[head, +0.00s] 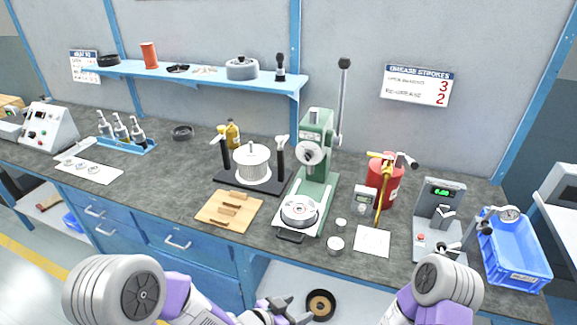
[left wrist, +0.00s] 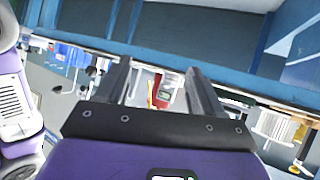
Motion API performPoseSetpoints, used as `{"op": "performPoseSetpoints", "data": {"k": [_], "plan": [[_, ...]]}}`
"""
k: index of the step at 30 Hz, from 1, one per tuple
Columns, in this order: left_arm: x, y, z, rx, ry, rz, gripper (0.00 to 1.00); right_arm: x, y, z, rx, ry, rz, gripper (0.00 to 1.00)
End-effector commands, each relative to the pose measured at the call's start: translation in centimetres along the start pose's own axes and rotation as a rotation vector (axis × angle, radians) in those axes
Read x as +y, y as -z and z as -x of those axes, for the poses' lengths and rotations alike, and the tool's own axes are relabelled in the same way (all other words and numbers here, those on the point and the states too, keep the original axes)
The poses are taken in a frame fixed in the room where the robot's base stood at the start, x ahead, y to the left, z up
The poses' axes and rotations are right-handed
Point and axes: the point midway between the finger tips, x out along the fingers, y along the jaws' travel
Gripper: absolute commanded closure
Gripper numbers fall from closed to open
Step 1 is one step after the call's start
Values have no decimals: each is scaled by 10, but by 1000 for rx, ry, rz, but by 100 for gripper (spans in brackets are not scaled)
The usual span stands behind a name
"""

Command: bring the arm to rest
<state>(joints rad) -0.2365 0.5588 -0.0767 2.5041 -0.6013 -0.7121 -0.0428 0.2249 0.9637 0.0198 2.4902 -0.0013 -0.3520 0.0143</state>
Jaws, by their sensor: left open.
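My left gripper (head: 288,309) is low in the head view, in front of the bench's front edge and below the bench top. It is open and empty, and in the left wrist view its two dark fingers (left wrist: 160,88) stand apart with nothing between them. My left arm comes in from the lower left, with its grey and purple links showing. My right arm (head: 440,285) shows at the lower right, in front of the bench. I cannot make out its gripper.
The grey bench top (head: 150,205) holds a green press (head: 316,150), a white finned cylinder (head: 252,165), a wooden block (head: 228,209), a red canister (head: 383,180) and a blue bin (head: 515,250). A dark ring (head: 321,305) lies below the bench, near my left gripper.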

Motion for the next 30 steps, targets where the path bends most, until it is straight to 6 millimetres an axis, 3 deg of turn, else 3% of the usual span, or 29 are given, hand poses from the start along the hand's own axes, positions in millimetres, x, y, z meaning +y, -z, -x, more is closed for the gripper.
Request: {"op": "performPoseSetpoints", "data": {"k": [5,9,12,16,21,30], "plan": [[-26,-61,0,-164,89,218,33,-2,0,6,-1,0,0,63],[-37,-124,8,-330,169,452,33,-4,-1,11,-1,0,0,63],[-35,-178,21,-472,227,662,33,-6,-1,16,-1,0,0,63],[-18,-227,38,-619,276,894,33,-8,-1,20,-1,0,0,63],[-6,-250,47,-693,297,1016,33,-8,-1,21,-1,0,0,63],[-6,-250,47,-693,297,1016,33,-8,-1,21,-1,0,0,63]]}}
